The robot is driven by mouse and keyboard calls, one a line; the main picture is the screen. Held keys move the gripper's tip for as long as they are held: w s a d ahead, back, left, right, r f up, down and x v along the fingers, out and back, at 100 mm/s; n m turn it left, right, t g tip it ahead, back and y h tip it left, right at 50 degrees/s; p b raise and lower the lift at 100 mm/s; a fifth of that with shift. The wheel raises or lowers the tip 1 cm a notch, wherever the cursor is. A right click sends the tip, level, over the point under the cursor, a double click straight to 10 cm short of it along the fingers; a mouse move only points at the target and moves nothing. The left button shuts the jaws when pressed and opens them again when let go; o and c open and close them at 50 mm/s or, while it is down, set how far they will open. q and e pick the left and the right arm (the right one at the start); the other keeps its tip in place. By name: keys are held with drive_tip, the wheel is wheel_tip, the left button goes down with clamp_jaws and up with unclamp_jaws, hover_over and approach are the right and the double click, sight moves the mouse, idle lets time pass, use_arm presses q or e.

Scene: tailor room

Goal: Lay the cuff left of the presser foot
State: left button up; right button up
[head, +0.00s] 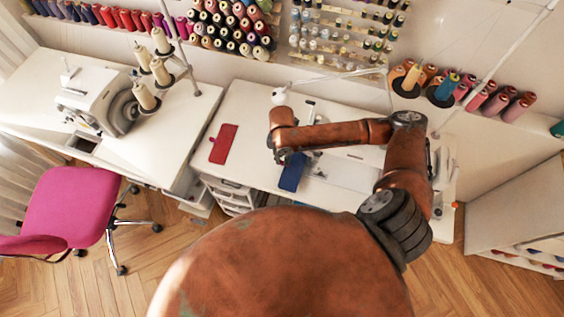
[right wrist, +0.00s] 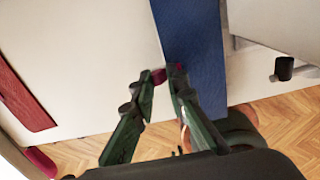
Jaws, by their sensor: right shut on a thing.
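A blue cuff (head: 292,172) hangs or lies at the front edge of the white sewing table, under my right gripper (head: 282,153). The presser foot cannot be made out; my right arm covers much of the machine area. My left gripper is out of view.
A pale machine bed (head: 345,174) lies right of the blue cuff, partly behind my arm. Another white machine (head: 95,103) with thread cones stands on the left table. A pink chair (head: 72,207) stands in front. The tabletop between the cuffs is clear.

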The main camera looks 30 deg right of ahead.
sight(282, 162)
wheel_tip(282, 162, down, 2)
drive_tip(key=shift+f, duration=0.15)
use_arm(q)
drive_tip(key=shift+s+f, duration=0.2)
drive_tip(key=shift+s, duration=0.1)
use_arm(e)
drive_tip(key=o, duration=0.8)
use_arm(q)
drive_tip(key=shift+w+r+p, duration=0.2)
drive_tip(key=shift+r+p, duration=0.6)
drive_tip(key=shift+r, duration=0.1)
use_arm(e)
wheel_tip(282, 162, up, 12)
